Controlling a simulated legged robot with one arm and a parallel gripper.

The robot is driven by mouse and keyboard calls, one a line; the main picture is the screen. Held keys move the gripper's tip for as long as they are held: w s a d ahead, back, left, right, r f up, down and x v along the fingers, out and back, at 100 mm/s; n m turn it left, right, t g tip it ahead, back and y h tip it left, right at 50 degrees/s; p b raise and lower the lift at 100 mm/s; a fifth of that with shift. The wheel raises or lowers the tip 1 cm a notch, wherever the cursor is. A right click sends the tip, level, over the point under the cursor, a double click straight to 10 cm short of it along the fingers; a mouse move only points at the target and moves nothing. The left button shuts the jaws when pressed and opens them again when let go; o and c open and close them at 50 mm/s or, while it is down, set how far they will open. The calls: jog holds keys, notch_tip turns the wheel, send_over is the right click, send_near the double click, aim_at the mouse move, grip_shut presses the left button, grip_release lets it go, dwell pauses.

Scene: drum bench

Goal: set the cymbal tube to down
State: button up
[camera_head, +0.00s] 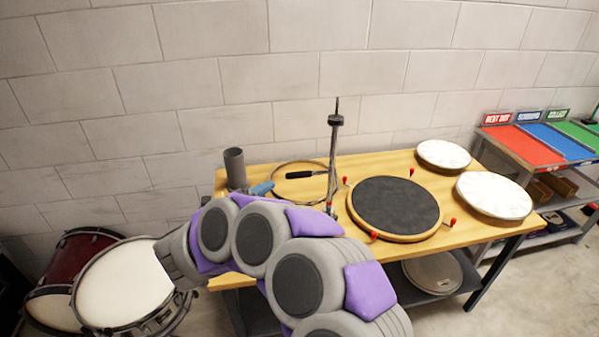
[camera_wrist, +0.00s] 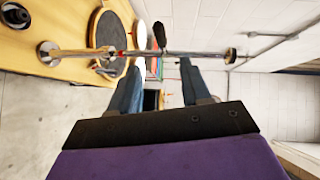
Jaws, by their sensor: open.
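The tube crosses just beyond the fingertips; I cannot tell the exact gap. In the head view my arm hides most of the gripper.
The wooden bench (camera_head: 455,233) carries a black round pad (camera_head: 394,205), two white drumheads (camera_head: 494,195) (camera_head: 443,154), a wire hoop, a black handle (camera_head: 300,175) and a grey cup (camera_head: 235,168). Drums (camera_head: 124,285) stand at lower left. A shelf with coloured panels (camera_head: 526,147) is at right.

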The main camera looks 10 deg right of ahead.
aim_at(301, 173)
jog(key=b+x, duration=0.2)
jog(key=x, duration=1.3)
jog(key=shift+w+d, duration=0.1)
jog(key=shift+w, duration=0.3)
jog(key=shift+w+d+f, duration=0.1)
jog(key=shift+w+f, duration=0.05)
jog(key=shift+w, duration=0.1)
grip_shut()
